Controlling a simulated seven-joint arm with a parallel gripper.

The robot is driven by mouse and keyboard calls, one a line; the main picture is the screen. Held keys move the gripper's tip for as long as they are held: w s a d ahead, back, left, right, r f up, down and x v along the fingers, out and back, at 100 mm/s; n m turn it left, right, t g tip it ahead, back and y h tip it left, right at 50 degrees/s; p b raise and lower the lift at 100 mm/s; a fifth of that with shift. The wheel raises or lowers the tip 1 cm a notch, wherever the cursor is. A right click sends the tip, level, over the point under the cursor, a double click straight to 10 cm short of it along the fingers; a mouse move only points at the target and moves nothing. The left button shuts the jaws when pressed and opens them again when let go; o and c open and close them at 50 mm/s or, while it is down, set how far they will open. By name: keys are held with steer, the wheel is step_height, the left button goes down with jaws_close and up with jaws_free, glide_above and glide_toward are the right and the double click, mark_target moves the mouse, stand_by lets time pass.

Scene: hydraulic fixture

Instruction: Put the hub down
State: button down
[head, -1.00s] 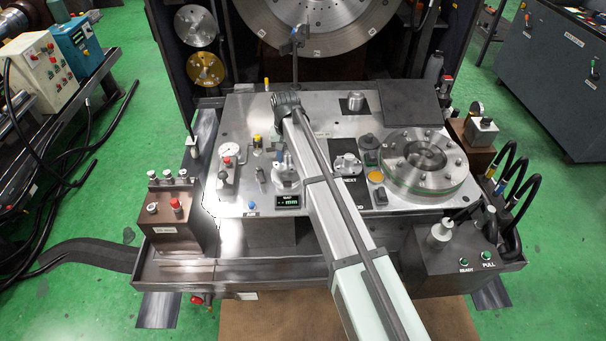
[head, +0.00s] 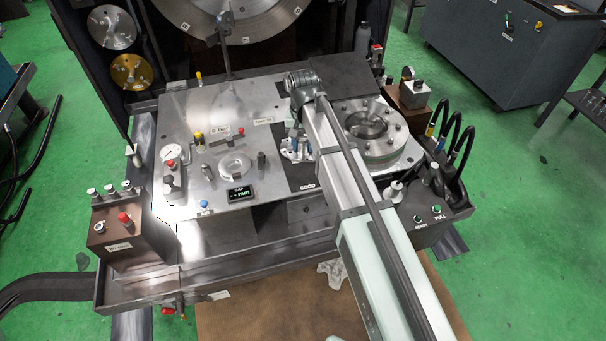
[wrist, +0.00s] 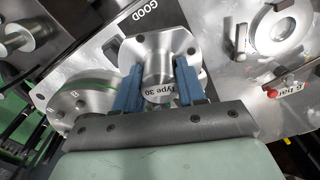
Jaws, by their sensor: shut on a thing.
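The hub (wrist: 158,65) is a silver flanged part with a raised boss labelled "Type 30". In the wrist view it sits between the two blue fingers of my gripper (wrist: 158,88), which are shut on its boss. In the head view my gripper (head: 299,140) points down, and the hub's flange (head: 294,154) shows below it, over the black strip (head: 307,181) marked "GOOD". I cannot tell whether the hub touches the strip. My arm hides the strip's right side.
The round gauge seat (head: 235,166) on the left is empty, and its display (head: 241,194) reads dashes with "mm". A large bolted ring (head: 368,130) stands right of my gripper. Small posts and a dial (head: 171,153) stand further left.

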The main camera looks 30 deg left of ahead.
steer(key=shift+s+f, duration=0.1)
steer(key=shift+f, duration=4.85)
steer(key=shift+f, duration=0.15)
steer(key=c, duration=0.7)
jaws_free()
steer(key=shift+o, duration=0.2)
step_height(320, 180, up, 12)
steer(key=shift+r, duration=0.15)
steer(key=shift+d+m, duration=0.1)
steer(key=shift+m, duration=0.2)
